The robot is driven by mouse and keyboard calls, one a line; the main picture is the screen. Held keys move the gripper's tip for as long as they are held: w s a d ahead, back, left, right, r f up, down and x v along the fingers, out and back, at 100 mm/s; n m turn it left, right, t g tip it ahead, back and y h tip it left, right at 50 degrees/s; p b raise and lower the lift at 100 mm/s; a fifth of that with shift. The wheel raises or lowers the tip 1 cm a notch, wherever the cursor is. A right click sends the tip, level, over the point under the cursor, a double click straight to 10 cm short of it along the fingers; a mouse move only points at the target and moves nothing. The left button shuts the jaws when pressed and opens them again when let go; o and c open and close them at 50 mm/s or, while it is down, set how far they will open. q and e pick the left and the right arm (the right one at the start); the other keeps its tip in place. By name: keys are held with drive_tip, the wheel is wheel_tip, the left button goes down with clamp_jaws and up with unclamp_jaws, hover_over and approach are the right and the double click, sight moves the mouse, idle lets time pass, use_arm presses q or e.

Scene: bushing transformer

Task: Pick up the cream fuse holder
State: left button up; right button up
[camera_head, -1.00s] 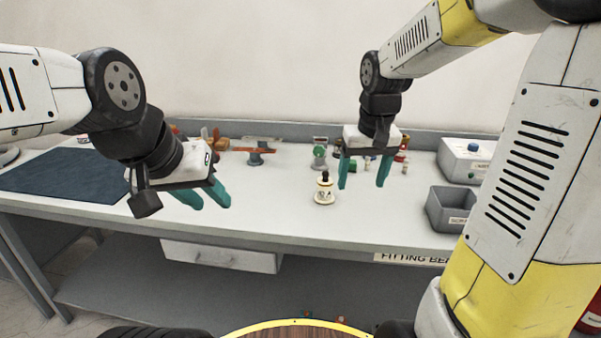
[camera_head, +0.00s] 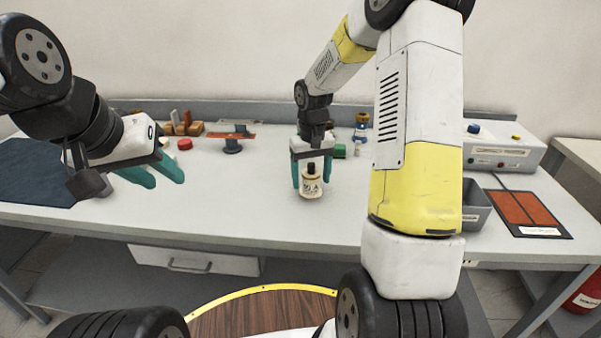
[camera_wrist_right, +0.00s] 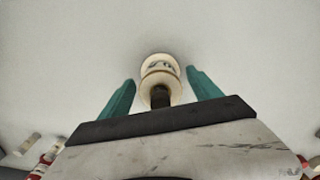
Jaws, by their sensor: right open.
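The cream fuse holder (camera_head: 311,186) stands upright on the bench, with a dark top and dark markings on its side. In the right wrist view the fuse holder (camera_wrist_right: 160,72) lies between and just beyond the two teal fingers. My right gripper (camera_head: 312,178) is open, with one finger on each side of the fuse holder in the head view. In the wrist view my right gripper (camera_wrist_right: 158,88) shows gaps between its fingers and the holder. My left gripper (camera_head: 158,178) is above the left of the bench, its teal fingers apart and empty.
A grey bin (camera_head: 474,208) and a dark mat with an orange panel (camera_head: 527,208) are at the right. A white box (camera_head: 500,150) stands behind them. Coloured parts, including a red piece (camera_head: 185,144), line the back. The bench front (camera_head: 255,215) is clear.

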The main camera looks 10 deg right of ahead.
wheel_tip(320, 180, down, 2)
drive_tip(key=shift+f, duration=0.1)
drive_tip(key=c, duration=1.5)
clamp_jaws()
drive_tip(key=shift+r, duration=0.25)
